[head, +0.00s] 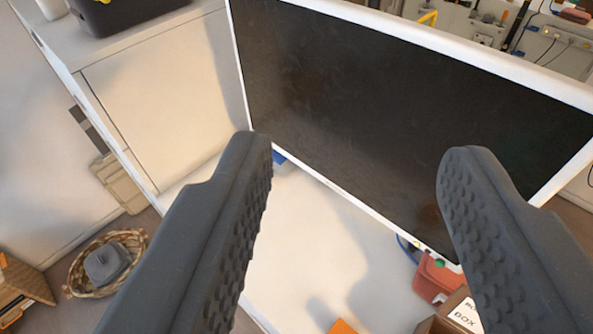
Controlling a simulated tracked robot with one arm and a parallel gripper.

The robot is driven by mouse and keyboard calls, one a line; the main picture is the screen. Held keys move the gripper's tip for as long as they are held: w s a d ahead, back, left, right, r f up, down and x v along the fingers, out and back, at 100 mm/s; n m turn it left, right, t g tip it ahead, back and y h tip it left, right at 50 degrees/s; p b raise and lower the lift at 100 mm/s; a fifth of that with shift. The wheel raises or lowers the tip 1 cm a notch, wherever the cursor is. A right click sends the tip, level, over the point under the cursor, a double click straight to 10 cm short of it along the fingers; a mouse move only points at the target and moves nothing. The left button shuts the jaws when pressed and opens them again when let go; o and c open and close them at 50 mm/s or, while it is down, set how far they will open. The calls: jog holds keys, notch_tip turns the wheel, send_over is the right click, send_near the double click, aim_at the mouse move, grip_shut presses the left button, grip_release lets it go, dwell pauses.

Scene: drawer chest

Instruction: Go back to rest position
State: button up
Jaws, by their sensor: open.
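My gripper (350,165) shows in the head view as two dark grey, textured fingers, one at the lower left and one at the lower right. The fingers are wide apart and nothing is between them. Behind them is a large dark panel with a white frame (400,110), tilted in the picture. A white surface (310,230) lies below the panel and shows between the fingers. I cannot tell how far the fingertips are from the panel.
A white cabinet (160,95) stands at the left with a black container (125,12) on top. A wicker basket (85,285) with a grey item sits at the lower left. A red bin (435,278) and a cardboard box (455,312) are at the lower right.

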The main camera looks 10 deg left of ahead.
notch_tip(320, 180, down, 12)
jog(key=b, duration=1.1)
jog(key=shift+r, duration=0.4)
jog(key=shift+c, duration=1.2)
